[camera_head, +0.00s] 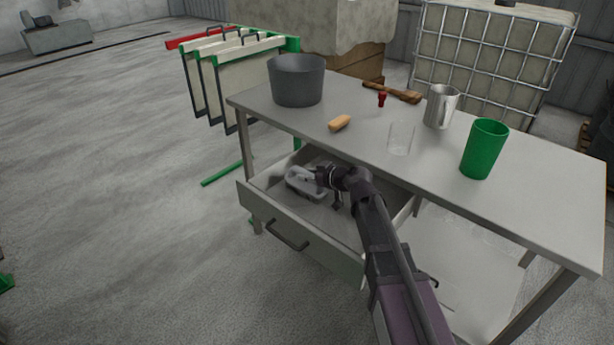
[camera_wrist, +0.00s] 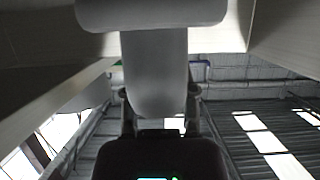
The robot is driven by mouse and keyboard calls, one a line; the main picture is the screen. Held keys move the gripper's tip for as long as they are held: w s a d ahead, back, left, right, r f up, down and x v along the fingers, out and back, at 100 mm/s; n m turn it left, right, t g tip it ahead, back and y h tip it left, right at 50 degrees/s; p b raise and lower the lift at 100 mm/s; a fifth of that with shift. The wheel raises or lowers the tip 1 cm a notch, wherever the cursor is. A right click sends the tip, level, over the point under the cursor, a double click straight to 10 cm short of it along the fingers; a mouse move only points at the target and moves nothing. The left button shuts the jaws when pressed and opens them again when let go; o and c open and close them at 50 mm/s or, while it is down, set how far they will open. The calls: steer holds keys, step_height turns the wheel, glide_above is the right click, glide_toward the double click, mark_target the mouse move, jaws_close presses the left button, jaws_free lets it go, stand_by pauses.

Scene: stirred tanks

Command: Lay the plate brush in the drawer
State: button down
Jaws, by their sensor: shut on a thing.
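The drawer (camera_head: 276,232) under the table is pulled open. My gripper (camera_head: 318,178) is inside the drawer opening near its back left part. It is shut on a light grey thing (camera_head: 300,186), which I take to be the plate brush. In the wrist view the fingers stand on either side of its broad grey handle (camera_wrist: 155,70), and a wider grey head (camera_wrist: 150,12) crosses the top of the picture. I cannot tell whether the brush touches the drawer floor. Its underside is hidden.
The table (camera_head: 540,215) overhangs the back of the drawer. Open floor lies left.

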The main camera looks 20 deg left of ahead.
steer(key=shift+f, duration=0.25)
steer(key=shift+c, duration=2)
jaws_free()
steer(key=shift+r, duration=0.1)
steer(key=shift+r, duration=0.1)
steer(key=shift+r, duration=0.15)
steer(key=p+v, duration=0.4)
steer(key=v, duration=0.8)
